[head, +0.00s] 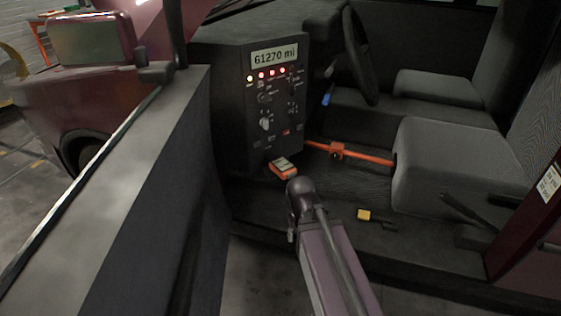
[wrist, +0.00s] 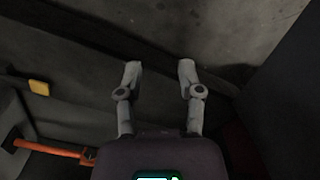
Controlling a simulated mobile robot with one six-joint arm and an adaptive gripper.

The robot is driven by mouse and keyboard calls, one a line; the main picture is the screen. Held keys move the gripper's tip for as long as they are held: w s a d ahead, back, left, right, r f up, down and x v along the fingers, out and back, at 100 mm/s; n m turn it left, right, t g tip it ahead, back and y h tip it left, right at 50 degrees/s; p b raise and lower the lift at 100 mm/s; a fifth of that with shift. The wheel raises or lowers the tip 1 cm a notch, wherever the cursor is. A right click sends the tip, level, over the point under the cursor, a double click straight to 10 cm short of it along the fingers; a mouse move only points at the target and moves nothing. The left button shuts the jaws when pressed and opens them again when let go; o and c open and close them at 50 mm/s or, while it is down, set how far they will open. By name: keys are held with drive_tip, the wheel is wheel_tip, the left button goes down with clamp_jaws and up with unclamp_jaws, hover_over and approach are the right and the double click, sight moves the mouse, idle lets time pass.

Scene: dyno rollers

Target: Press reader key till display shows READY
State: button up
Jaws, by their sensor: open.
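An orange handheld device with a pale face (head: 283,168), likely the reader, sits below the dash panel, just beyond the end of my arm. Its display text and keys are too small to read. The dash display (head: 274,57) above shows "61270 mi". In the wrist view my gripper (wrist: 160,68) is open, its two grey fingers apart with nothing between them. In the head view its fingers are hidden behind the dark end of my arm. A glowing cyan patch (wrist: 157,178) shows at the wrist view's bottom edge; I cannot tell what it belongs to.
An orange bar (head: 375,158) runs from the dash to the seat (head: 440,165). A yellow-ended object (head: 364,214) lies on the cab floor. The open door (head: 130,190) stands at left. Red lamps (head: 272,73) glow under the dash display. A steering wheel (head: 357,55) is behind.

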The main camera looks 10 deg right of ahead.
clamp_jaws()
idle(1.3)
